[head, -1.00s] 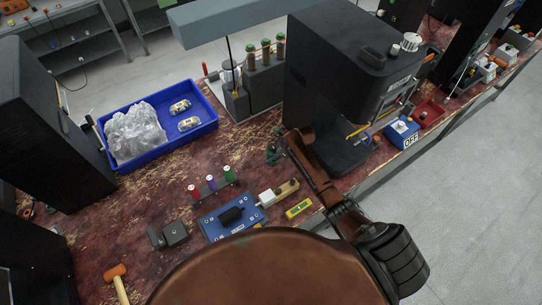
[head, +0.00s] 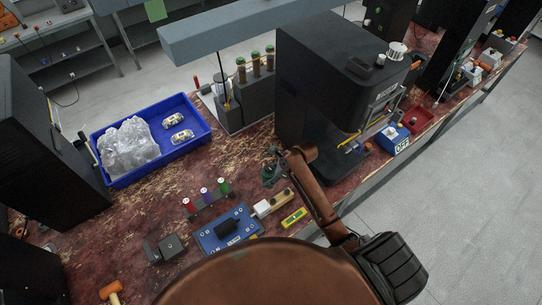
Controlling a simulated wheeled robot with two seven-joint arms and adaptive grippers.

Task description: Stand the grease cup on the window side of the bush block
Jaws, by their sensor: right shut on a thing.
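My right gripper (head: 272,174) is at the end of the brown arm that comes in from the lower right. It is shut on a small dark green thing, perhaps the grease cup, though its shape is too small to be sure. The gripper is over the worn red bench, in front of the black machine and behind the cream-and-wood block. A grey block with a dark round face (head: 168,247) lies at the front left and may be the bush block; I cannot tell for certain. My left gripper is not in view.
A blue tray (head: 108,178) holds a clear bag and two small packs. A rack of red, purple and green spools (head: 207,199), a blue plate with a black block (head: 229,227) and a yellow level (head: 293,217) crowd the bench. A mallet (head: 111,292) lies front left.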

